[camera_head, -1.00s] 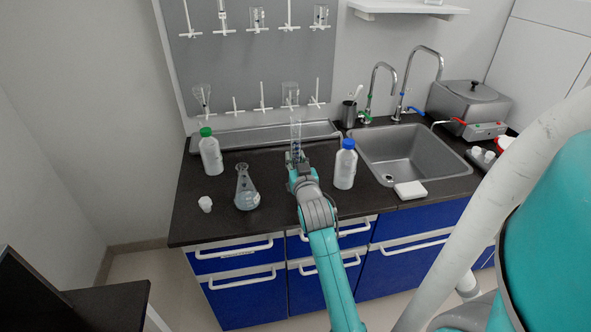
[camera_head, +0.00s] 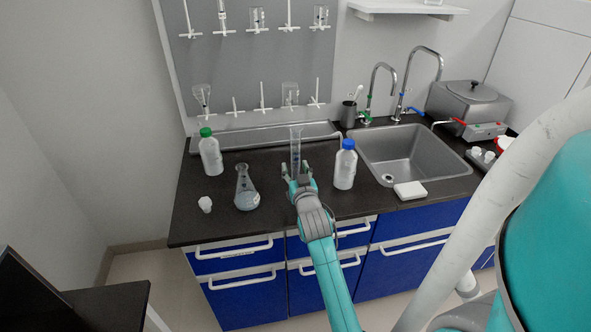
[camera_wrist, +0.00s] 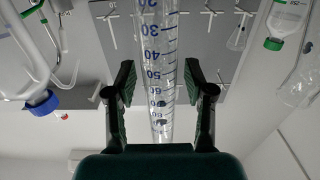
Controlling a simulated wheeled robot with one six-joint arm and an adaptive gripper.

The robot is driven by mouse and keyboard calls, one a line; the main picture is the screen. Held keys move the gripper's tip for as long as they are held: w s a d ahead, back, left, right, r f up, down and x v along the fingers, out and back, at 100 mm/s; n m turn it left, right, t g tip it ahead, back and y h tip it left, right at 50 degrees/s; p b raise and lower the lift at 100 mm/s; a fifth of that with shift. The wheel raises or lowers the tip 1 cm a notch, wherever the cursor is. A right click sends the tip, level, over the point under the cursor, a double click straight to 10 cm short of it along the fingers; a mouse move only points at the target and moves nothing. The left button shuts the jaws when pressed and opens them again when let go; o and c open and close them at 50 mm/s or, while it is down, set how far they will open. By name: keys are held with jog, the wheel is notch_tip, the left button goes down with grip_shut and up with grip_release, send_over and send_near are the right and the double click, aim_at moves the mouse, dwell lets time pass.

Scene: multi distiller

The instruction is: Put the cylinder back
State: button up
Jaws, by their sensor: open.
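The cylinder, a clear graduated one with blue markings, (camera_head: 296,146) stands upright on the dark counter between the blue-capped bottle and the flask. My gripper (camera_head: 299,180) is open in front of it, low over the counter. In the wrist view the cylinder (camera_wrist: 160,60) shows its scale between the two spread fingers of my gripper (camera_wrist: 158,85), with a gap on each side. Its base is hidden behind my gripper.
A blue-capped bottle (camera_head: 345,165) stands close on the right. A conical flask (camera_head: 246,190), a green-capped bottle (camera_head: 210,153) and a white cap (camera_head: 205,204) are on the left. A pegboard (camera_head: 250,70) with hanging glassware is behind. The sink (camera_head: 405,155) is at right.

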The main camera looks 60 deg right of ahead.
jog(key=shift+r, duration=0.1)
jog(key=v, duration=1.2)
jog(key=s+a+f+n+t+y, duration=0.2)
jog(key=a+f+n+y, duration=0.15)
jog(key=a, duration=0.75)
jog(key=s+a+f+n+t+y, duration=0.1)
jog(key=s+a+f+n+y, duration=0.3)
jog(key=a, duration=0.6)
jog(key=s+a+n+y, duration=0.2)
jog(key=s+a+y, duration=0.4)
jog(key=s+a, duration=0.8)
jog(key=s, duration=0.3)
jog(key=shift+a+f, duration=0.2)
jog(key=shift+a, duration=0.15)
